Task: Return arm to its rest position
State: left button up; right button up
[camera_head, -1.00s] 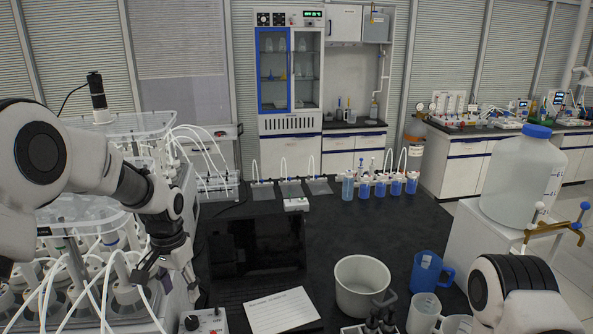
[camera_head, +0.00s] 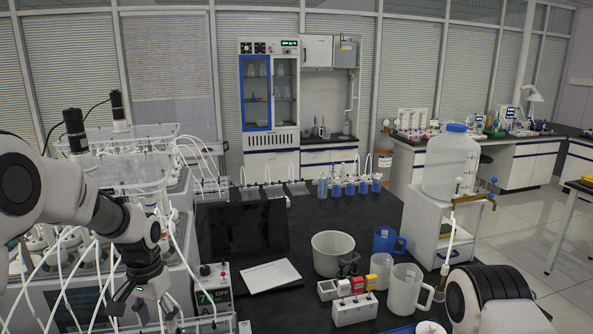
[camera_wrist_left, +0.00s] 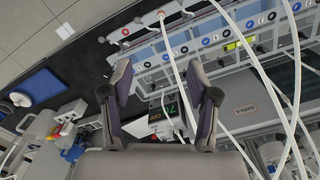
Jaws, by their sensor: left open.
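My left arm (camera_head: 110,215) is white and black and comes in from the left in the head view. Its gripper (camera_head: 146,304) hangs in front of the biogas reactor unit at left, its fingers apart. In the left wrist view the gripper (camera_wrist_left: 161,85) also shows spread fingers with nothing held between them. A white tube (camera_wrist_left: 172,58) passes behind the gap, and others run close to the right finger. I cannot tell whether any tube touches it. My right arm (camera_head: 490,300) shows at the lower right; its gripper is out of the picture.
White tubes (camera_head: 75,262) and a control box with a display (camera_head: 213,285) crowd the left gripper. The black bench holds a pot (camera_head: 333,252), a paper sheet (camera_head: 269,275), a blue jug (camera_head: 388,241) and clear jugs (camera_head: 405,289). A large carboy (camera_head: 450,165) stands at right.

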pick_arm(q)
notch_tip(320, 180, down, 11)
jog(key=g+b, duration=0.2)
jog(key=s+d+f+g+b, duration=0.15)
jog(key=s+f+b, duration=0.25)
jog(key=s+f, duration=0.85)
jog(key=s+d+f+g+b, duration=0.15)
jog(key=s+f+b, duration=0.25)
jog(key=s+f, duration=0.8)
jog(key=s+f+n+t+b, duration=0.2)
jog(key=s+f, duration=0.3)
jog(key=s, duration=0.5)
jog(key=w+t, duration=0.2)
jog(key=w+n+t, duration=0.1)
jog(key=w, duration=0.1)
jog(key=shift+w+d+f, duration=0.1)
jog(key=shift+d, duration=0.15)
pick_arm(e)
notch_tip(320, 180, down, 13)
jog(key=w, duration=0.1)
jog(key=shift+w, duration=0.35)
jog(key=shift+s+r, duration=0.15)
